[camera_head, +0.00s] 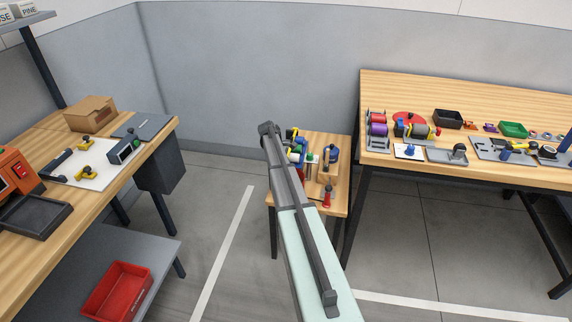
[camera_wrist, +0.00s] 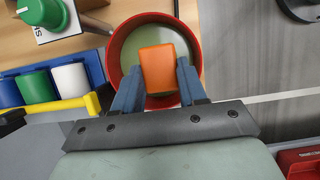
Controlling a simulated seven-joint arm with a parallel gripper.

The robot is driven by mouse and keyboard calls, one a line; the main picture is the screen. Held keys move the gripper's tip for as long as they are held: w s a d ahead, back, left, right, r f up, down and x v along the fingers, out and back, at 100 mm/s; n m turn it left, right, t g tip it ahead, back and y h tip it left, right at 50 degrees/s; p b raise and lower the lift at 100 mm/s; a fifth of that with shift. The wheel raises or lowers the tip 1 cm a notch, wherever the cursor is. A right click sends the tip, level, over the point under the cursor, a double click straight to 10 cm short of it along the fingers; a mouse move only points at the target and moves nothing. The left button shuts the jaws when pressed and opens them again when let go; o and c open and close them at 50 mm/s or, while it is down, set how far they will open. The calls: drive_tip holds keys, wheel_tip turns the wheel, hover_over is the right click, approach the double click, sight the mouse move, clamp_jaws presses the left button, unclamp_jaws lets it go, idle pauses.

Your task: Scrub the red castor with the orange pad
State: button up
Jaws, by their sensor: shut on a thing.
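My gripper (camera_wrist: 158,87) is shut on the orange pad (camera_wrist: 158,69) in the wrist view, with a blue-grey finger on each side of it. Behind the pad is a round red-rimmed thing (camera_wrist: 113,56) with a pale green inside, like a shallow tub. I cannot tell whether the pad touches it. I cannot make out the red castor for certain. A small red thing with a dark top (camera_head: 327,196) stands at the front of the small table.
Blue, green and white cylinders (camera_wrist: 69,80) and a yellow bar (camera_wrist: 58,106) are close left of my gripper. A green knob (camera_wrist: 42,12) is beyond them. The small table (camera_head: 334,208) is crowded. A long table (camera_head: 480,178) holds many items on the right.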

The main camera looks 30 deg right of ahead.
drive_tip(key=shift+f, duration=0.9)
drive_tip(key=shift+w+d+f, duration=0.75)
drive_tip(key=shift+w+f, duration=0.05)
drive_tip(key=shift+f, duration=0.05)
drive_tip(key=shift+w+d, duration=0.25)
drive_tip(key=shift+d, duration=0.05)
drive_tip(key=shift+s+a, duration=1)
drive_tip(key=shift+s, duration=0.05)
drive_tip(key=shift+a+r, duration=0.1)
drive_tip(key=shift+r, duration=4)
